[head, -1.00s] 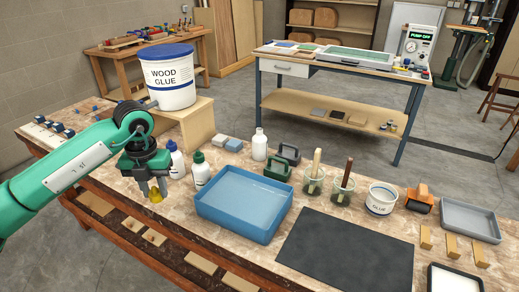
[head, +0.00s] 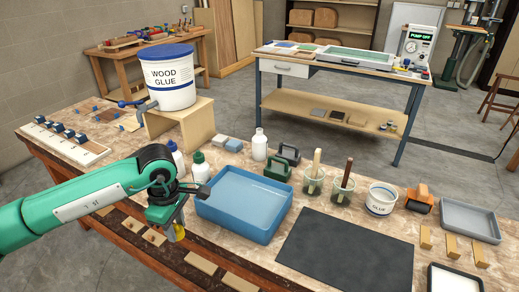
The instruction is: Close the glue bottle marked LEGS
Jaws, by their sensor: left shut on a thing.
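My left gripper (head: 177,226) points down in front of the workbench's front edge, left of the blue tray. It is shut on a small yellow piece (head: 179,233), which shows at its fingertips. Behind my arm stands a bottle with a blue cap (head: 172,146), partly hidden. Next to it stands a white bottle with a green cap (head: 199,169), upright. A white bottle (head: 259,146) with no coloured cap stands behind the blue tray. I cannot read LEGS on any bottle. My right gripper is not in view.
The blue tray (head: 243,228) is right of my gripper. A wood glue bucket (head: 170,80) sits on a wooden stand (head: 186,125). Clamps, jars with brushes and a glue tub (head: 381,199) line the back. A dark mat (head: 345,255) lies clear in front.

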